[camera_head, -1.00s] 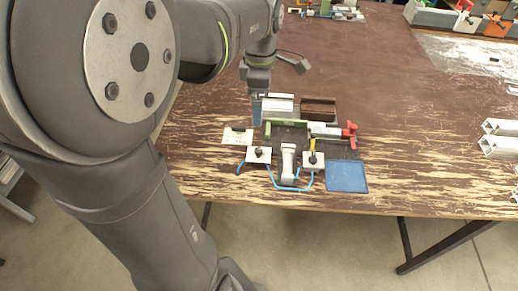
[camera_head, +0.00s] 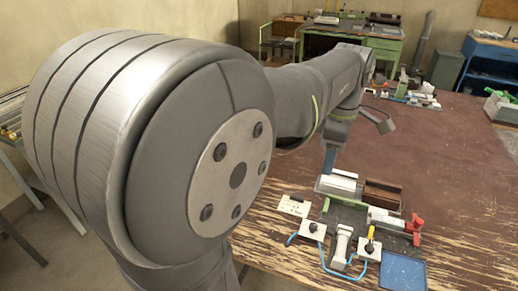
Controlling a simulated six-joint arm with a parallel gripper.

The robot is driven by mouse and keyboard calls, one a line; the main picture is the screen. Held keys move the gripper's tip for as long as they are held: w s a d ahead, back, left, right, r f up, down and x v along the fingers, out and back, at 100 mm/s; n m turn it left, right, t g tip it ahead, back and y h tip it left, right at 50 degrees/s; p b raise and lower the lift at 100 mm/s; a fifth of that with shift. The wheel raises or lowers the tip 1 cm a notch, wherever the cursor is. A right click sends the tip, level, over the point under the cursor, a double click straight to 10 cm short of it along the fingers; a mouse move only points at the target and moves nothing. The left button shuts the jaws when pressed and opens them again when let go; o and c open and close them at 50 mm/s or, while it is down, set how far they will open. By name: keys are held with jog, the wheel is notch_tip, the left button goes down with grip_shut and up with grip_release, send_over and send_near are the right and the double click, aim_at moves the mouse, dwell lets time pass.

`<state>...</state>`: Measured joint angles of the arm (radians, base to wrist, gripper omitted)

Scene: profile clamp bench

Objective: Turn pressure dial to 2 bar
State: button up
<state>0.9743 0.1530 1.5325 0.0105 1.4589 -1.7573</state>
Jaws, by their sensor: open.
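Two small white plates with black round knobs stand at the front of the bench fixture. The left knob plate (camera_head: 313,228) has a bare knob; the right knob plate (camera_head: 369,248) has a yellow lever beside its knob. Their markings are too small to read, and I cannot tell which one is the pressure dial. A blue hose (camera_head: 334,271) runs between them. My gripper (camera_head: 329,166) is small in view, behind the fixture by the white block (camera_head: 337,186), apart from both knobs. It is open, with nothing visible in it.
A brown block (camera_head: 382,195) sits right of the white block. A red-handled clamp (camera_head: 414,228) is at the fixture's right, above a blue pad (camera_head: 403,272). A flat white plate (camera_head: 294,206) lies left. The table (camera_head: 455,175) is clear to the right.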

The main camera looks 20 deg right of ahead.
aim_at(314, 225)
jog(key=w+d+f+m+g+y, duration=0.1)
jog(key=w+d+f+m+y, duration=0.2)
jog(key=m, duration=0.8)
jog(key=w+d+f+m+g+y, duration=0.1)
jog(key=d+f+m, duration=0.3)
jog(key=m, duration=0.6)
jog(key=x, duration=1.8)
jog(key=shift+s+f, duration=0.2)
jog(key=shift+f, duration=0.15)
grip_shut()
